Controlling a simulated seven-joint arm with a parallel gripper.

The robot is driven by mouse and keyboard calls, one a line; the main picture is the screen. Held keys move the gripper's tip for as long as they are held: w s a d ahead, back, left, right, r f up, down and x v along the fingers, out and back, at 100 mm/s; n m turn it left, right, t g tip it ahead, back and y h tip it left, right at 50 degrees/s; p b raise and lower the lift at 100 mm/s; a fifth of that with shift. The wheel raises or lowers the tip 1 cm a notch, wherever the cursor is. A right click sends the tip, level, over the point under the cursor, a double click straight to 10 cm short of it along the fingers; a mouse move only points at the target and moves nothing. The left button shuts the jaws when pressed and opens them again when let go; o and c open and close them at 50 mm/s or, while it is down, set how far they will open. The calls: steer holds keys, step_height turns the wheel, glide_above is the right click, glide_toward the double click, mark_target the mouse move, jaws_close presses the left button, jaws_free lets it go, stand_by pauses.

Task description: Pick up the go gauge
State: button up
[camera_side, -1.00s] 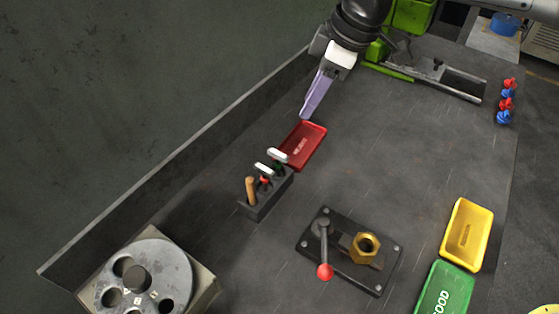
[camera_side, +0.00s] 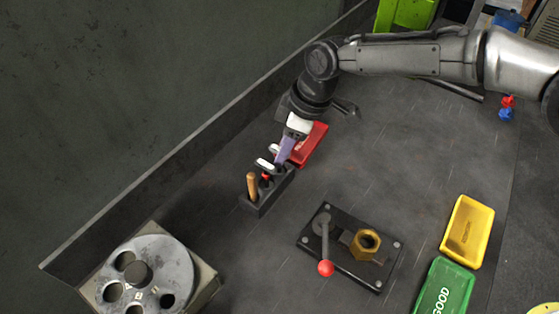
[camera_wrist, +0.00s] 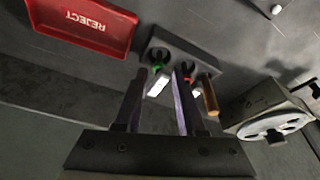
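A dark rack (camera_side: 258,203) holds a wooden-handled tool (camera_side: 252,186) and two gauges with white handles. I take the green-marked gauge as the go gauge; its white handle (camera_side: 275,148) is nearest the red tray, and its green collar (camera_wrist: 158,68) shows in the wrist view. The red-marked gauge (camera_side: 266,165) stands between it and the wooden handle. My gripper (camera_side: 281,160) is low at the rack's tray end. In the wrist view my gripper (camera_wrist: 158,74) is open, its fingers appearing on either side of the green-marked gauge. Whether they touch it is unclear.
The red REJECT tray (camera_side: 315,144) lies just behind the gripper. A black fixture (camera_side: 340,268) with a red-knobbed lever and brass nut (camera_side: 364,245) is to the right. Yellow (camera_side: 468,232) and green (camera_side: 440,290) trays are further right. A round holed disc (camera_side: 150,262) is lower left.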

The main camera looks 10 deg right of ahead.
steer(key=shift+x, duration=1.4)
steer(key=shift+c, duration=0.3)
jaws_close()
